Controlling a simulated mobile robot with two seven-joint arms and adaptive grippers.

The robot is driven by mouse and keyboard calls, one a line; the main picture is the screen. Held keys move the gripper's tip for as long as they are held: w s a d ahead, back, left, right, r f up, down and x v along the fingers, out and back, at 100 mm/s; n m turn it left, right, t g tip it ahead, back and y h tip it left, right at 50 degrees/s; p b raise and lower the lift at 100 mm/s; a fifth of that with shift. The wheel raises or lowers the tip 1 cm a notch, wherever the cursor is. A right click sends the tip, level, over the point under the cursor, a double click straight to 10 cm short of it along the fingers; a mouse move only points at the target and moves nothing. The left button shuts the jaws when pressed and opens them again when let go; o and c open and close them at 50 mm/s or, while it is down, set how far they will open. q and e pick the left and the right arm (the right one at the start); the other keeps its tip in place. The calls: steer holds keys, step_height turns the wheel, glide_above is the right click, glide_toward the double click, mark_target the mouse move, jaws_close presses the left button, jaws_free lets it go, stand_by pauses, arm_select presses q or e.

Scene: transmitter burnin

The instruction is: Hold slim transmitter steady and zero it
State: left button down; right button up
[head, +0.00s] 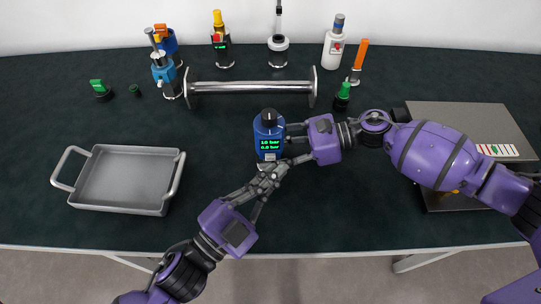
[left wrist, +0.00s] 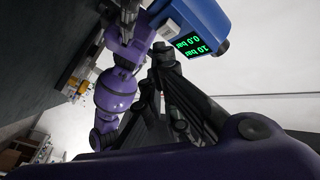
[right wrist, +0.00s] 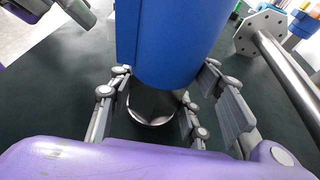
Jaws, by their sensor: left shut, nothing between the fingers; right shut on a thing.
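The slim transmitter (head: 268,136) is a blue upright device with a black top knob, a metal foot and a green-lit display. The display reads 10 bar above 0.0 bar. It also shows in the left wrist view (left wrist: 198,20) and the right wrist view (right wrist: 175,40). My right gripper (head: 288,133) is shut on the transmitter from the right side, with fingers on both sides of its body. My left gripper (head: 272,170) is shut and empty, its tips just below the display at the transmitter's lower front. Whether the tips touch it, I cannot tell.
A metal pipe with end flanges (head: 250,87) lies behind the transmitter. Several other instruments and a white bottle (head: 334,45) stand along the back. A grey tray (head: 122,178) is at left, a grey metal plate (head: 465,125) at right. The dark table is clear between the tray and transmitter.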

steer(key=shift+f, duration=0.1)
arm_select(q)
steer(key=shift+s+d, duration=0.15)
steer(key=shift+s, duration=2.4)
arm_select(e)
steer(key=o, duration=1.3)
steer(key=shift+c, duration=0.2)
steer(key=shift+d, duration=0.1)
steer(key=v, duration=1.2)
